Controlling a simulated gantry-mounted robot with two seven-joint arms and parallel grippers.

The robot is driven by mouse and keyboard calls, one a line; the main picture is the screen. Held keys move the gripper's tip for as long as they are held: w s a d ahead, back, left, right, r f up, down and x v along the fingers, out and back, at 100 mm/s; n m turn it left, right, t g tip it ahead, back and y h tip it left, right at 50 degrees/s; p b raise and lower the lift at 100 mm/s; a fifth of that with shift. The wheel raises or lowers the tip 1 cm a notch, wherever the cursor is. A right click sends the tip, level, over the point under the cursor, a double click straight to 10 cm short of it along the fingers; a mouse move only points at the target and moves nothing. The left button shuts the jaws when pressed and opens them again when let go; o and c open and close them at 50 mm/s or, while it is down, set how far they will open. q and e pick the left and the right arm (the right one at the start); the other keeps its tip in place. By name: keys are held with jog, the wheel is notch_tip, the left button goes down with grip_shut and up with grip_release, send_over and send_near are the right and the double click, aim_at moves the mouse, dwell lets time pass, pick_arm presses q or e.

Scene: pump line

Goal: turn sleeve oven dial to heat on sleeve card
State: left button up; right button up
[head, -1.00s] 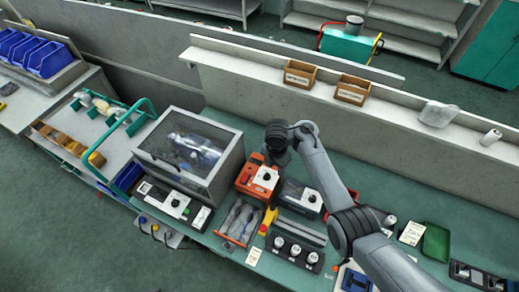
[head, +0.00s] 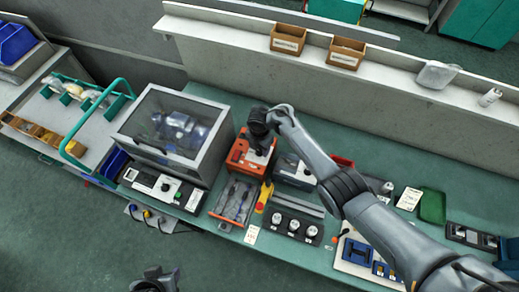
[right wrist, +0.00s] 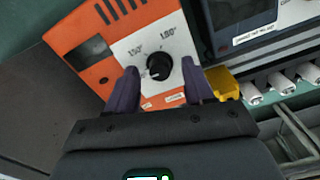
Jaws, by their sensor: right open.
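The sleeve oven is an orange box (head: 240,158) on the green bench, right of the clear-lidded cabinet. In the right wrist view its orange front (right wrist: 90,50) has a white panel with a black dial (right wrist: 158,66) and marks that look like 150° and 180°. A small white mark shows low on the dial. My right gripper (right wrist: 161,78) is open, its two purple fingers on either side of the dial; contact cannot be told. A white card (head: 252,234) lies at the bench front; its print is too small to read. My left gripper (head: 157,279) is at the bottom edge.
A clear-lidded cabinet (head: 172,130) stands left of the oven. A grey device (head: 293,172) is close on its right. A tray (head: 235,203), yellow-and-red piece (head: 264,197) and black block with white knobs (head: 294,225) lie in front.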

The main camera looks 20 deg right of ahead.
jog(key=shift+f, duration=0.4)
grip_shut()
